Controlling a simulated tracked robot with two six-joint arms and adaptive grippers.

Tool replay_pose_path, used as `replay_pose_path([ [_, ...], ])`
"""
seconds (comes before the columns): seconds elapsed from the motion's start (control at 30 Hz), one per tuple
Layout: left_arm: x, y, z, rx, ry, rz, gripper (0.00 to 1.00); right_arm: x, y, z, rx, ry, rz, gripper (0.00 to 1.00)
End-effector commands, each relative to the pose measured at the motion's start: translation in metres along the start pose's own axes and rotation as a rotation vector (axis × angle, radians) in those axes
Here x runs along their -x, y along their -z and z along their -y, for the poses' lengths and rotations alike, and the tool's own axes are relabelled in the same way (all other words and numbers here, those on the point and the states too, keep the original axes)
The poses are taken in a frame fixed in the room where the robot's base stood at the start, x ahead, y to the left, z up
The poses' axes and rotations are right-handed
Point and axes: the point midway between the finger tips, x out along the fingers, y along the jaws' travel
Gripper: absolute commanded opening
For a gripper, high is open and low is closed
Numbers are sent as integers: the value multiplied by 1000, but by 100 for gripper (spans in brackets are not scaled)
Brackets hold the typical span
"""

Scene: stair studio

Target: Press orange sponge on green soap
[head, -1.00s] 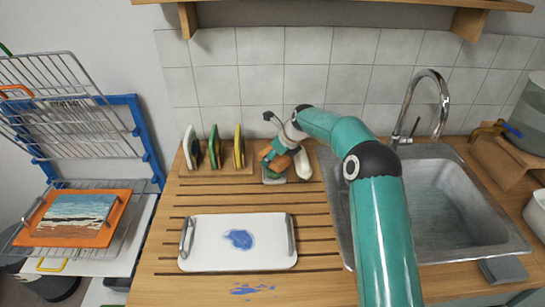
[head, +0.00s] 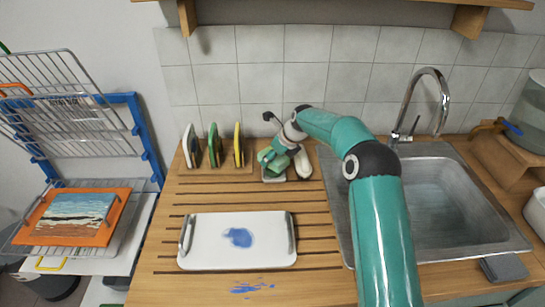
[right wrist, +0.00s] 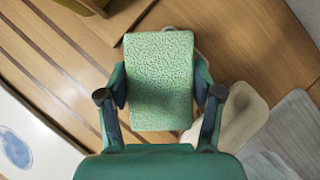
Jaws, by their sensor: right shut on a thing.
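The sponge (right wrist: 160,75) is a porous block, and its face in the right wrist view is pale green, not orange. My right gripper (right wrist: 160,90) is shut on it, one finger at each side. In the head view the right gripper (head: 270,157) holds the sponge low over a small pale dish (head: 274,180) on the counter. The green soap cannot be told apart there, as the sponge and gripper cover that spot. Whether the sponge touches it cannot be told. My left gripper is not in view.
A rack with white, green and yellow boards (head: 213,147) stands left of the dish. A white tray (head: 200,255) with a blue stain lies in front, with blue smears (head: 250,287) nearer. The sink (head: 450,215) is to the right. A pale rounded object (right wrist: 240,115) lies close beside the sponge.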

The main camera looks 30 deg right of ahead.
Motion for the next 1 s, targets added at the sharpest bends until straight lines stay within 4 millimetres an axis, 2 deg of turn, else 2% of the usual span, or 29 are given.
replay_pose_path([
  [0.57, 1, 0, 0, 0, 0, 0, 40, 0, 0, -1, 1, -2, -4, 37],
  [1.0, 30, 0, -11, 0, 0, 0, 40, 29, -18, -1, 1, -1, -1, 37],
])
